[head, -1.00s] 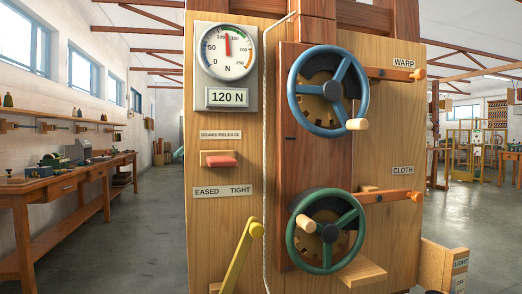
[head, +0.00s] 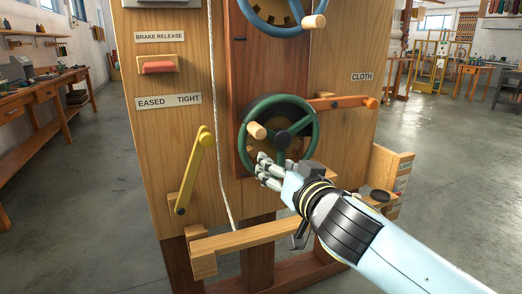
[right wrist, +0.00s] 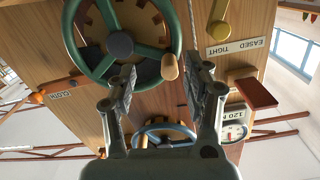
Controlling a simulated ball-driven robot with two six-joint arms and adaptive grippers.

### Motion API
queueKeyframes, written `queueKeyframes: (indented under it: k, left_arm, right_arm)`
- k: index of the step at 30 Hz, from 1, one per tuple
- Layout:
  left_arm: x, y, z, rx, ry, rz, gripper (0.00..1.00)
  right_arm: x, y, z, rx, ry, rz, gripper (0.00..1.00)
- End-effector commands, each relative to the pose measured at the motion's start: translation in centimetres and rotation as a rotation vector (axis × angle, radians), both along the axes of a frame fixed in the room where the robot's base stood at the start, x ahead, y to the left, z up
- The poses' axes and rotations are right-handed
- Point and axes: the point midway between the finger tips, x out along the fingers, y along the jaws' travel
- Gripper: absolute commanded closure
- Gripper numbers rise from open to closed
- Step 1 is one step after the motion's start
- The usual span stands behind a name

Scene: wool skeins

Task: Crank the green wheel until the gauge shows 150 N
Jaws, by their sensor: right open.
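The green wheel (head: 318,131) is on the wooden panel below the blue wheel, with its pale wooden crank handle (head: 257,131) at the upper left of its hub. My right gripper (head: 264,170) is open just below the handle, in front of the wheel's lower left. In the right wrist view the handle (right wrist: 170,67) shows between the two open fingers (right wrist: 168,78), seemingly beyond their tips; contact cannot be told. The gauge (right wrist: 233,132) shows upside down there with a 120 N readout (right wrist: 238,115); it is cut off in the head view. My left gripper is out of view.
The blue wheel (head: 285,28) is above. An orange-tipped pawl lever (head: 340,103) lies right of the green wheel. A yellow lever (head: 193,170), red brake release (head: 158,67) and white cord (head: 215,120) are to the left. A wooden box (head: 392,165) stands at right.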

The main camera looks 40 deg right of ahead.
Motion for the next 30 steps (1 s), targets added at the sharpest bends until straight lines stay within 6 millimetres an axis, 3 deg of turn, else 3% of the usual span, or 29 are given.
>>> queueKeyframes:
  k: [1, 5, 21, 30]
  left_arm:
    - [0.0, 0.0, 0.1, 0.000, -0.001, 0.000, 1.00]
    - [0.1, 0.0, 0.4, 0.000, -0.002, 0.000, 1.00]
    - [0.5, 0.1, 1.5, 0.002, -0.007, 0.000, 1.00]
    - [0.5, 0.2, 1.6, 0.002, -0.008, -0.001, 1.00]
  right_arm:
    - [0.0, 0.2, 2.2, -0.014, -0.038, 0.006, 0.49]
    - [0.5, 0.3, 4.5, -0.027, -0.077, 0.015, 0.49]
    - [9.5, -1.9, 4.3, -0.027, -0.074, 0.016, 0.49]
    - [10.7, -2.2, 4.2, -0.027, -0.072, 0.016, 0.49]
